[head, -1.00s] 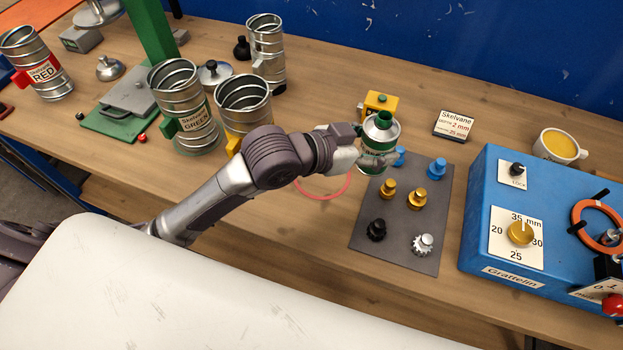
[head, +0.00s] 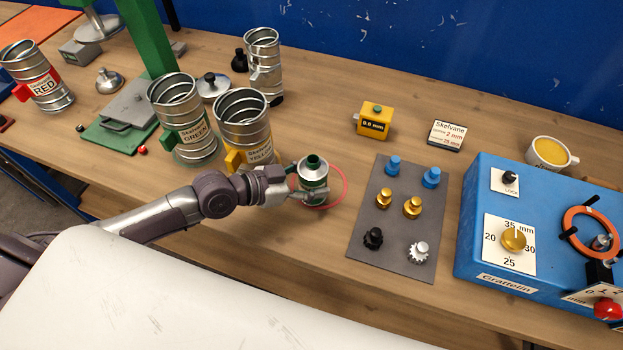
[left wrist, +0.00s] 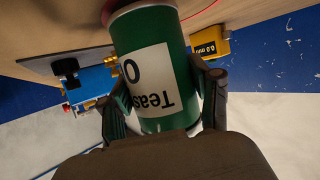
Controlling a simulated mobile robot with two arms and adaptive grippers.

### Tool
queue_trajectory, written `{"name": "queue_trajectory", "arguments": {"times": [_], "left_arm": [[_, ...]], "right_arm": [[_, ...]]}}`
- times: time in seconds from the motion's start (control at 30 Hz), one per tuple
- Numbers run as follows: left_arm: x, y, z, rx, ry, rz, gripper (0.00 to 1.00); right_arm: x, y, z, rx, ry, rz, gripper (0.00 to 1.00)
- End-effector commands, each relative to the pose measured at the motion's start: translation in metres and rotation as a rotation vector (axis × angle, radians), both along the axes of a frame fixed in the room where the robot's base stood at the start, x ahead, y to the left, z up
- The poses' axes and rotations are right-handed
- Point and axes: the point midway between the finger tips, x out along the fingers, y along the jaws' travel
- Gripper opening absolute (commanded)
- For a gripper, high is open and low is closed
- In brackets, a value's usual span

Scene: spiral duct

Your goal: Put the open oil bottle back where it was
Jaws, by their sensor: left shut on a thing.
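The oil bottle (head: 312,174) is a green can with a silver shoulder and an open green neck. It stands upright in the head view, over the left part of a pink-red ring (head: 341,184) on the table. I cannot tell whether its base touches the wood. My left gripper (head: 304,192) is shut on the bottle from the left. In the left wrist view the bottle (left wrist: 157,60) shows between both fingers, with its white label facing the camera. My right gripper is not in view.
Metal duct cans, among them the yellow-labelled can (head: 243,125), stand close behind and left of the bottle. A grey mat (head: 395,222) with several coloured knobs lies to the right.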

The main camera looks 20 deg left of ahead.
Motion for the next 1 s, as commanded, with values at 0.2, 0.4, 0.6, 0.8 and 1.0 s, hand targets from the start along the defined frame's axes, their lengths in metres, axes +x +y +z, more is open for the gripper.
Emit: {"name": "queue_trajectory", "arguments": {"times": [0.2, 0.4, 0.6, 0.8, 1.0], "left_arm": [[0.0007, -0.0003, -0.0067, -0.001, -0.004, 0.0, 0.19], [0.0006, -0.0005, -0.0097, -0.001, -0.004, 0.0, 0.19], [0.0002, -0.0004, -0.0096, 0.001, -0.002, -0.001, 0.87], [0.0001, -0.0004, -0.0096, 0.0, -0.001, 0.0, 0.87], [-0.0022, 0.0025, -0.007, 0.002, -0.001, 0.0, 0.87]], "right_arm": [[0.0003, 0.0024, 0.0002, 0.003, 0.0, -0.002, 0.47], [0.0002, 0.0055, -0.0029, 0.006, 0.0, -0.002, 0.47], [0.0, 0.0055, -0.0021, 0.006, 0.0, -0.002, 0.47], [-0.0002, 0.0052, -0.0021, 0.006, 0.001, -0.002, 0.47], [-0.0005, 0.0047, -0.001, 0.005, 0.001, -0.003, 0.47]]}}
